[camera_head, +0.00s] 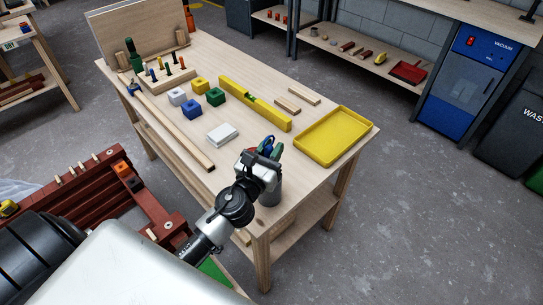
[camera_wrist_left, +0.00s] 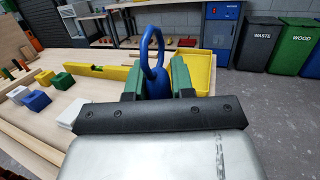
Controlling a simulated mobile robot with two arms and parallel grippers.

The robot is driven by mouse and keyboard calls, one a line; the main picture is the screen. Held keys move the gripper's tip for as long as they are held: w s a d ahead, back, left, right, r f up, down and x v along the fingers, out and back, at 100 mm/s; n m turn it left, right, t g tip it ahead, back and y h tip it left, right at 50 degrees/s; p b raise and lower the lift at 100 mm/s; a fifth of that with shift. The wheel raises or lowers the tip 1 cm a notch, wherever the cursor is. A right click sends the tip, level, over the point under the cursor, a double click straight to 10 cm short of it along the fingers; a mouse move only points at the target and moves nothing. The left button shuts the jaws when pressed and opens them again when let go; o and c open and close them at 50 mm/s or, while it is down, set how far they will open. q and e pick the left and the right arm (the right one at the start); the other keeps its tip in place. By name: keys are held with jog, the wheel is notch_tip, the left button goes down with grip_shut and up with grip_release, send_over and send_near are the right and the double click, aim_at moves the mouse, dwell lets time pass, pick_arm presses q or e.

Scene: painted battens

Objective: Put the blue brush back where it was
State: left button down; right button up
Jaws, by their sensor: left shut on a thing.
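My left gripper (camera_head: 270,149) is above the near end of the workbench (camera_head: 320,190). It is shut on a blue thing with a looped top, which I take for the blue brush (camera_wrist_left: 152,45). In the left wrist view the blue brush stands up between the green finger pads (camera_wrist_left: 156,80); its lower part is hidden by the gripper. A dark grey cylinder, seemingly a pot (camera_head: 271,194), shows just below the gripper near the bench edge, partly covered by it. I cannot tell whether the brush reaches into it. My right gripper is not in view.
A yellow tray (camera_head: 333,137) lies right of the gripper, and a yellow level (camera_head: 255,104) lies beyond it. A white block (camera_head: 222,134), coloured cubes (camera_head: 191,109) and a long batten (camera_head: 176,131) are on the left. Bare bench top lies between the gripper and tray.

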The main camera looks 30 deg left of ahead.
pick_arm(q)
jog(key=shift+f, duration=0.3)
jog(key=shift+f, duration=0.15)
jog(key=c, duration=1)
grip_release()
jog(key=shift+o, duration=0.2)
jog(key=shift+s, duration=0.15)
jog(key=s+f+b, duration=0.1)
jog(key=s+b, duration=0.3)
jog(key=s, duration=0.7)
jog(key=shift+s+f+b, duration=0.25)
jog(key=shift+s+b, duration=0.05)
jog(key=shift+b, duration=0.05)
